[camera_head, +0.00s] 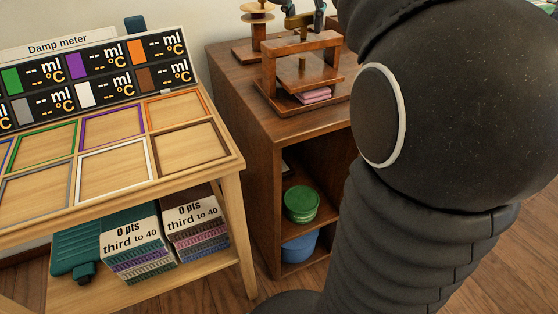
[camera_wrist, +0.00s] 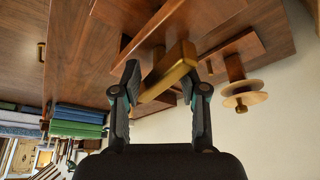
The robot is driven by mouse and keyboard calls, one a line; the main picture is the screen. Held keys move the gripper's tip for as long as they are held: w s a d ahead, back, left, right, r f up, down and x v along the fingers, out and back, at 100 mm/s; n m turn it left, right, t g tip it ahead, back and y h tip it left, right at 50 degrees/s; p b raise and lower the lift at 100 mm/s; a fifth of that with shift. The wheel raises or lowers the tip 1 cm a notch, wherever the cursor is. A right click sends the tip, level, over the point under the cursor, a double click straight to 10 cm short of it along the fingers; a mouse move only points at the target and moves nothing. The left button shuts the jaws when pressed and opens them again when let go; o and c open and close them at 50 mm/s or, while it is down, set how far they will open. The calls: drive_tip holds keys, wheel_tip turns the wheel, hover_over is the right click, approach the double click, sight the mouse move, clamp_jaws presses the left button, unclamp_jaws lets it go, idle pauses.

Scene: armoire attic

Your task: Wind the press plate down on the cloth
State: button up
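The wooden press (camera_head: 325,41) stands upright on the brown cabinet. Its press plate (camera_head: 290,83) hangs low in the frame, and a folded pink cloth (camera_head: 316,95) shows at its front right edge. I cannot tell whether plate and cloth touch. A brass crossbar handle (camera_head: 300,20) sits on top of the screw. My gripper (camera_wrist: 163,75) is at the handle, fingers apart, with the brass bar (camera_wrist: 165,83) between them in the wrist view. Whether the fingers touch it is unclear. In the head view my arm hides most of my gripper.
A wooden spool stand (camera_head: 257,20) is close behind the press at left. The cabinet (camera_head: 226,72) has open shelves with a green container (camera_head: 301,204) and a blue one (camera_head: 299,249). At left stands a sorting table (camera_head: 232,163) with coloured frames and a damp meter board (camera_head: 60,47).

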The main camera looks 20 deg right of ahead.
drive_tip(key=n+y+b, duration=0.1)
drive_tip(key=n, duration=0.1)
drive_tip(key=n+t+b, duration=0.1)
drive_tip(key=n+b, duration=0.1)
drive_tip(key=n, duration=0.1)
drive_tip(key=shift+f+y, duration=0.1)
drive_tip(key=shift+y, duration=0.3)
drive_tip(key=n+y+b, duration=0.2)
drive_tip(key=n+b, duration=0.1)
drive_tip(key=n, duration=0.2)
drive_tip(key=p+v, duration=0.6)
drive_tip(key=v, duration=0.8)
drive_tip(key=s+a+f+p, duration=0.1)
drive_tip(key=s+a+f, duration=0.4)
drive_tip(key=f, duration=0.5)
drive_tip(key=s+a+f+t+p, duration=0.1)
drive_tip(key=s+a+f, duration=0.4)
drive_tip(key=f, duration=0.5)
drive_tip(key=s+a+f+p, duration=0.2)
drive_tip(key=s+a+f, duration=0.3)
drive_tip(key=f, duration=0.6)
drive_tip(key=shift+s+m, duration=0.2)
drive_tip(key=shift+m, duration=0.2)
drive_tip(key=shift+s+d+f, duration=0.1)
drive_tip(key=shift+d, duration=0.05)
